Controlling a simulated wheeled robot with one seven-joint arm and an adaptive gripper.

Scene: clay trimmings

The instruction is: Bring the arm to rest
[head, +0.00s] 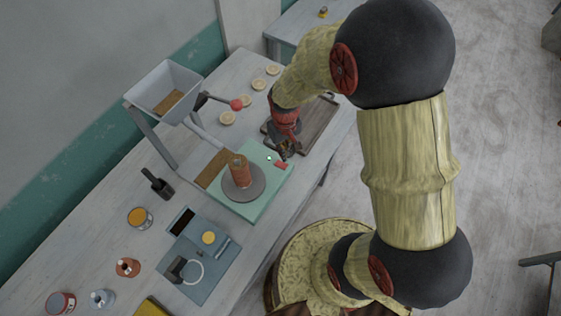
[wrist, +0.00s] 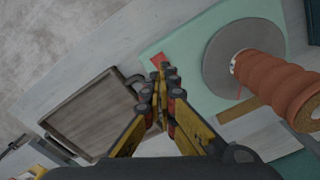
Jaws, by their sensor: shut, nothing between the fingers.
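My gripper (head: 283,154) is above the table at the near right corner of the mint-green board. Its yellow and black fingers (wrist: 165,80) are shut with nothing between them in the wrist view. A small red-orange piece (head: 281,164) lies on the green board (head: 262,204) just beyond the fingertips. It also shows in the wrist view (wrist: 158,61). My arm reaches over the table from the right, bent at the elbow. A brown clay cylinder (head: 239,171) stands upright on a grey round disc (head: 243,193) on the board.
A wooden tray (head: 317,122) lies right of the gripper. A grey hopper on a stand (head: 163,90) with a red-knobbed lever (head: 236,104) rises behind the board. A blue tool tray (head: 199,263) and several small jars are at the left. The floor at the right is mostly clear.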

